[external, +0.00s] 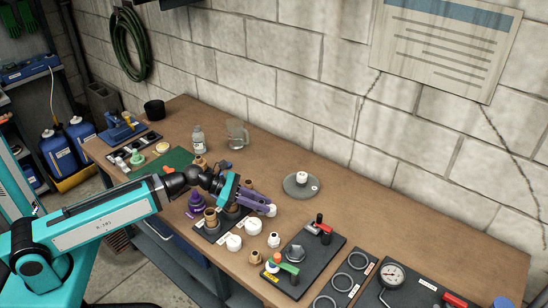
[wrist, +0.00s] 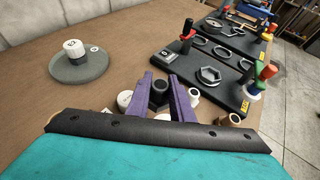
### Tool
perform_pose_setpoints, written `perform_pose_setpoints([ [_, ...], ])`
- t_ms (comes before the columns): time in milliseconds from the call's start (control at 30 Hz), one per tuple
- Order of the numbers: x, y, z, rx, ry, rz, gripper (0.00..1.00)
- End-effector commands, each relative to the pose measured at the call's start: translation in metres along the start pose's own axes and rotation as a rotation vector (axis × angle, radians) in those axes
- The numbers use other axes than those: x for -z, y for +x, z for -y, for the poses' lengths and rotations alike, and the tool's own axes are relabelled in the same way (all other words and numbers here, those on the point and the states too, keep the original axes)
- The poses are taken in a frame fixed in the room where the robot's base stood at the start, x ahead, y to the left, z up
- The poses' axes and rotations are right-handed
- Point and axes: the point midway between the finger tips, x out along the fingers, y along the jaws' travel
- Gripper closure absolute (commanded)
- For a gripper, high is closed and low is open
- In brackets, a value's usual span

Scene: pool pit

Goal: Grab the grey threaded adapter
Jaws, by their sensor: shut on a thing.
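My gripper (external: 262,204), with purple fingers, is over the workbench just above the front row of fittings. It also shows in the wrist view (wrist: 162,98), where the fingers close around a small grey ringed piece. This piece appears to be the grey threaded adapter (wrist: 160,87); its lower part is hidden between the fingers. In the external view a pale end of it (external: 271,210) shows at the fingertips. I cannot tell whether it touches the bench.
A pale fitting (external: 274,240) and a brass fitting (external: 256,257) stand close by, with white caps (external: 253,227) beside them. A grey round base (external: 300,191) bears a white piece. A black valve board (external: 322,262) lies to the right. Bench between round base and wall is clear.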

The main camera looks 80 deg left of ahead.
Motion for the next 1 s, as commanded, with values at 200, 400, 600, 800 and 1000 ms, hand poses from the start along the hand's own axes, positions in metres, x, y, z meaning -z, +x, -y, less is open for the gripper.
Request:
perform_pose_setpoints([
  [200,0.004,0.001,-0.001,0.002,0.003,0.004,1.00],
  [400,0.004,-0.001,-0.002,0.004,0.003,0.006,1.00],
  [600,0.005,-0.003,-0.002,0.004,0.004,0.006,1.00],
  [800,0.006,-0.006,-0.002,0.004,0.004,0.005,1.00],
  [1000,0.008,-0.009,-0.001,0.003,0.003,0.004,1.00],
])
